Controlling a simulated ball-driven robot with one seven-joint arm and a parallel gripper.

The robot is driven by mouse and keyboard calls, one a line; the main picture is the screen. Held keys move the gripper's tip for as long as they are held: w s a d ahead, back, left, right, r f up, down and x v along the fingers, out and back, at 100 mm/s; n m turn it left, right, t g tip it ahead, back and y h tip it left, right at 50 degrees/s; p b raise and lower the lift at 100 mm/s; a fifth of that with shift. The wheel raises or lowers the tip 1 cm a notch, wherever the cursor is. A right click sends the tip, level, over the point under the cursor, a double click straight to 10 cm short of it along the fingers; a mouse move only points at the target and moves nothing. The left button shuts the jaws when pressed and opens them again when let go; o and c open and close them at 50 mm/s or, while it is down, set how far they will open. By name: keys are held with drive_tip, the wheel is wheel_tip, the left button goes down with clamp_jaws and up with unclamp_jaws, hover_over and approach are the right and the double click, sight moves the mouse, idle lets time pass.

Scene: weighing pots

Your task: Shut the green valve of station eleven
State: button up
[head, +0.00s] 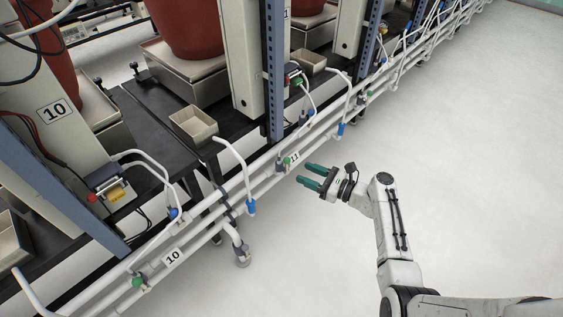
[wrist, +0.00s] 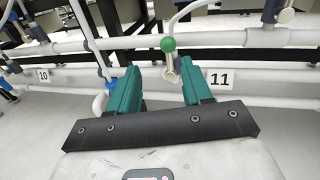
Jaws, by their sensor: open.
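The green valve of station eleven (head: 286,161) is a small green knob on the white pipes, beside a tag marked 11 (head: 294,158). In the wrist view the green knob (wrist: 168,44) sits on a pale handle just beyond my gripper, between the lines of its two fingers, with the 11 tag (wrist: 219,79) to its right. My gripper (head: 310,175) has teal fingers, is open and empty, and points at the pipes from the aisle side. In the wrist view its fingertips (wrist: 157,75) lie a little below the knob. I cannot tell the exact gap to the valve.
Station ten's tag (head: 173,257) and green valve (head: 137,282) are lower left on the same pipes. White hoses with blue ends (head: 250,206) hang near the pipes. A blue upright post (head: 274,75) stands behind. The pale floor (head: 460,150) to the right is clear.

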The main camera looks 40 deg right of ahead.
sight(287, 166)
drive_tip(key=w+a+m+b, duration=0.1)
drive_tip(key=w+b, duration=0.3)
drive_tip(key=w, duration=0.6)
drive_tip(key=shift+w+a+r+t+h, duration=0.15)
drive_tip(key=shift+w+a+t+h, duration=0.05)
drive_tip(key=shift+w+t+h, duration=0.1)
clamp_jaws()
